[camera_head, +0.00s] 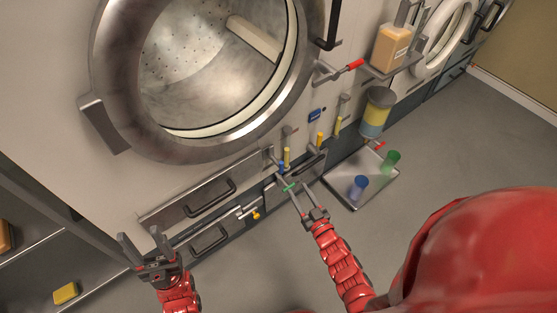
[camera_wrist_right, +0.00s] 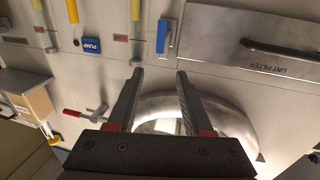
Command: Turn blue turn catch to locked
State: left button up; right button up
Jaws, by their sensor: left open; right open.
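The blue turn catch (camera_head: 281,168) is a small blue handle on the machine's lower front, beside a yellow handle. In the right wrist view the blue catch (camera_wrist_right: 162,37) stands lengthwise up the picture, just beyond my fingertips. Its locked or unlocked marking cannot be read. My right gripper (camera_head: 295,187) is open and empty, with its fingers pointing at the panel near the catch. In the wrist view the right gripper (camera_wrist_right: 160,72) shows a clear gap between its fingers and the catch appears apart from them. My left gripper (camera_head: 139,238) is open and empty at lower left.
Yellow handles (camera_head: 319,140) and a blue PUMP label (camera_wrist_right: 91,45) are near the catch. The LINT FILTER panel (camera_wrist_right: 250,42) has a bar handle. A red-tipped lever (camera_head: 354,65) juts out above. A tray (camera_head: 345,195) with cups is on the floor at right.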

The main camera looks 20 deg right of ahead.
aim_at(282, 165)
jog(key=w, duration=0.4)
jog(key=w+a, duration=0.1)
jog(key=w, duration=0.4)
jog(key=w+a, duration=0.1)
jog(key=w, duration=0.3)
jog(key=shift+w, duration=0.15)
grip_shut()
